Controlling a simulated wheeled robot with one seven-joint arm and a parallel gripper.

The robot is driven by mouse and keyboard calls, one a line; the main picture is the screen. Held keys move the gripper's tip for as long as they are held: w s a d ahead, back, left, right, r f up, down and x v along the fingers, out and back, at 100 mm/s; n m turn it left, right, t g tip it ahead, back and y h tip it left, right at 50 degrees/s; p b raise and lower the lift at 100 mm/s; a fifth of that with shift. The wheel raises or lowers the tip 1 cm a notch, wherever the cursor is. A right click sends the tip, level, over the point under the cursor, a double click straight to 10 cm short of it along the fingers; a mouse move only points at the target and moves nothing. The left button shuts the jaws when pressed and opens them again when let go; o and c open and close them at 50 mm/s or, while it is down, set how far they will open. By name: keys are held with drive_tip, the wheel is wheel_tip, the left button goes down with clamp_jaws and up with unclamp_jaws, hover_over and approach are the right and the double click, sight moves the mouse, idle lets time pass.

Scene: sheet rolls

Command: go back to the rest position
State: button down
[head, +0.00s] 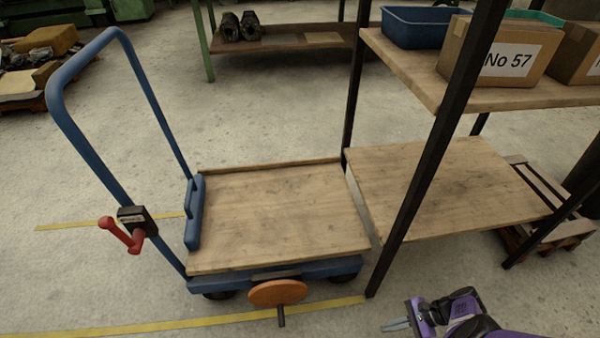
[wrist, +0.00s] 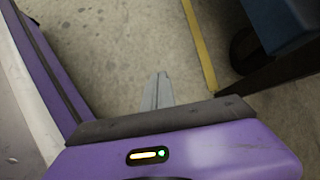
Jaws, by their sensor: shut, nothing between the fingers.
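My gripper (head: 396,325) is purple with grey fingers and shows at the bottom right of the head view. It is shut and empty, over the concrete floor to the right of the cart and in front of the rack. In the wrist view its grey fingers (wrist: 158,91) lie together, pointing at bare floor. Part of my purple arm shows behind it at the bottom edge of the head view.
A blue cart with a bare wooden deck (head: 275,215) stands left of a black-legged rack (head: 430,190). The cart has a red lever (head: 122,235) and an orange disc (head: 278,292). The rack's upper shelf holds a blue bin (head: 415,27) and cardboard boxes (head: 498,50). A yellow line (head: 180,325) crosses the floor.

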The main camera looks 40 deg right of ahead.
drive_tip(key=s+d+f+n+g+h+b, duration=0.1)
drive_tip(key=s+d+n+g+h, duration=0.15)
drive_tip(key=s+d+h, duration=0.35)
drive_tip(key=s+d+n+g+h+b, duration=0.1)
drive_tip(key=s+d+n+h, duration=0.25)
drive_tip(key=d, duration=0.55)
wheel_tip(320, 180, up, 5)
drive_tip(key=w+n+t+h, duration=0.1)
drive_tip(key=w+n+h, duration=0.1)
drive_tip(key=w+h, duration=0.15)
drive_tip(key=w+a+r+n+t+h+b, duration=0.15)
drive_tip(key=w+a+r+n+t, duration=0.35)
drive_tip(key=a+r, duration=0.5)
drive_tip(key=w+a+r+n+t+b, duration=0.2)
drive_tip(key=w+a+r+n+t, duration=0.25)
drive_tip(key=a+r, duration=0.55)
drive_tip(key=s+a+r+n+t+y+b, duration=0.2)
drive_tip(key=a+r+n+t+y, duration=0.15)
drive_tip(key=a+r, duration=0.9)
drive_tip(key=s+a+n+g+y+b, duration=0.1)
drive_tip(key=s+a+n+y, duration=0.2)
drive_tip(key=s+a+y, duration=0.15)
wheel_tip(320, 180, up, 37)
drive_tip(key=p, duration=3.8)
drive_tip(key=shift+s+a+r, duration=0.2)
drive_tip(key=shift+s+a, duration=0.1)
